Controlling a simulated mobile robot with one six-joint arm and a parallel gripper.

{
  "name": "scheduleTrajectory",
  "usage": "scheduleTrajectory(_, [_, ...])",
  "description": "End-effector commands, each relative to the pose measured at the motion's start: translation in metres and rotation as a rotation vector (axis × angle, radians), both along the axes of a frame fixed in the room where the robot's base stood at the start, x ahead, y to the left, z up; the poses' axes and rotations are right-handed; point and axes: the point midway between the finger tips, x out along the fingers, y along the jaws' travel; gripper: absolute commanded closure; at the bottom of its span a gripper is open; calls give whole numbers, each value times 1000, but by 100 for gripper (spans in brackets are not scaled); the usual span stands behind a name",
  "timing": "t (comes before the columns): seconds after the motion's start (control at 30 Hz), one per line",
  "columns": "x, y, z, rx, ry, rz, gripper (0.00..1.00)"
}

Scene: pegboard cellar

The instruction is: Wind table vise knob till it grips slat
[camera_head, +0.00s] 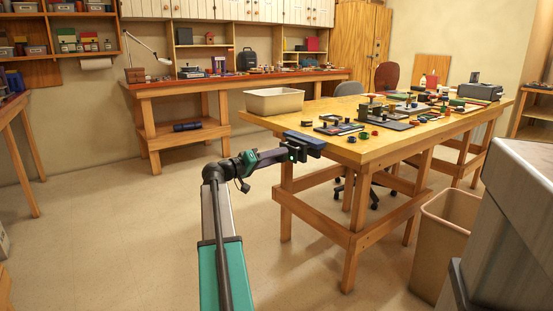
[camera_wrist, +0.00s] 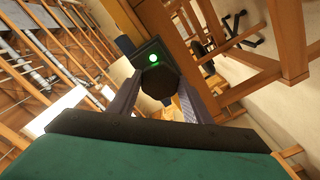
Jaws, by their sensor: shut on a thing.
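The table vise (camera_head: 304,141) is a blue and dark block at the near left corner of the wooden table. Its underside and a small green light show in the wrist view (camera_wrist: 149,52). Its knob (camera_wrist: 158,83) is dark and many-sided, facing the wrist camera below the green light. My gripper (camera_head: 287,154) reaches the vise from the left at the table edge. In the wrist view my two fingers (camera_wrist: 158,96) lie on either side of the knob and are shut on it. I cannot make out the slat or whether the vise jaws touch it.
The wooden table (camera_head: 375,152) carries several small tools and parts. A beige tub (camera_head: 274,102) stands on its far left corner. A beige bin (camera_head: 440,240) stands on the floor at right, beside a grey box-shaped thing (camera_head: 510,220). The floor at left is clear.

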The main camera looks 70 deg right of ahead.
Motion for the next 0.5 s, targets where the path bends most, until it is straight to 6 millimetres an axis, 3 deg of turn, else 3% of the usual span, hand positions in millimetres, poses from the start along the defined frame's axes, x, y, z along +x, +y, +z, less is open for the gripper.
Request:
scheduleTrajectory(0.1, [-3, 1, -3, 4, -3, -9, 78])
scheduleTrajectory(0.13, [-3, 1, -3, 4, -3, -9, 54])
scheduleTrajectory(0.23, [-3, 1, -2, 4, -2, -8, 37])
scheduleTrajectory(0.5, [-1, 1, -1, 2, 1, -4, 37])
